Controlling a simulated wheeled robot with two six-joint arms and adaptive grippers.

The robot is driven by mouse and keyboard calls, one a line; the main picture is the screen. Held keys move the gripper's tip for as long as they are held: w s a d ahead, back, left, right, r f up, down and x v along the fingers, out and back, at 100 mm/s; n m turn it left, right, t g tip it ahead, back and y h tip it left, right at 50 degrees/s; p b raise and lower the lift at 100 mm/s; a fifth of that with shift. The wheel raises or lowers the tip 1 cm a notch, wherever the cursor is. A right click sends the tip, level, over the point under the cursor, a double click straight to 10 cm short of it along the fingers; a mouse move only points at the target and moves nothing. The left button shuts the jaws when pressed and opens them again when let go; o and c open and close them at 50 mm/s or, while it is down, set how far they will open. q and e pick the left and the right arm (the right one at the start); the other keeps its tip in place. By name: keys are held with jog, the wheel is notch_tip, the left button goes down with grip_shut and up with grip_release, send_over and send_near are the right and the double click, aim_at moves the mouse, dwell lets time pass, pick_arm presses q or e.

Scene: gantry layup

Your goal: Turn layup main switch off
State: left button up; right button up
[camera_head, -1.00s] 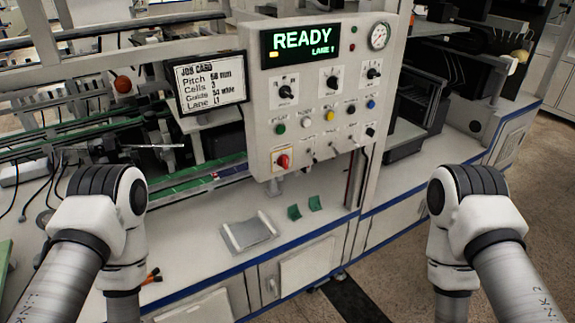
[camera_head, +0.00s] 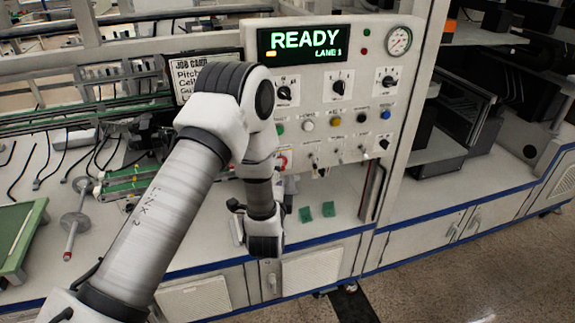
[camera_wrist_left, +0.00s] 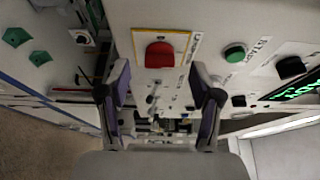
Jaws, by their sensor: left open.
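The main switch, a red rotary knob on a yellow-bordered plate, sits low on the control panel (camera_head: 360,68). In the head view the red switch (camera_head: 282,161) is partly hidden by my left arm. In the left wrist view the switch (camera_wrist_left: 160,55) is large and lies ahead, between and beyond the two fingers. My left gripper (camera_wrist_left: 159,80) is open and empty, apart from the switch. In the head view its fingers are mostly hidden by the wrist. The display (camera_head: 305,42) reads READY. My right gripper is not in view.
A green button (camera_wrist_left: 235,52) and several other knobs and buttons are close to the switch. Green pieces (camera_head: 317,211) lie on the bench below the panel. The job card (camera_head: 186,80) is partly behind my arm. A green tray (camera_head: 22,240) stands at the left.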

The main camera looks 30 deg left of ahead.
aim_at(284, 166)
pick_arm(q)
jog(key=w, duration=0.4)
jog(key=shift+a+p, duration=0.2)
jog(key=shift+p, duration=0.2)
jog(key=shift+a, duration=0.3)
jog(key=shift+s+a, duration=0.1)
jog(key=shift+c, duration=0.7)
jog(key=c, duration=1)
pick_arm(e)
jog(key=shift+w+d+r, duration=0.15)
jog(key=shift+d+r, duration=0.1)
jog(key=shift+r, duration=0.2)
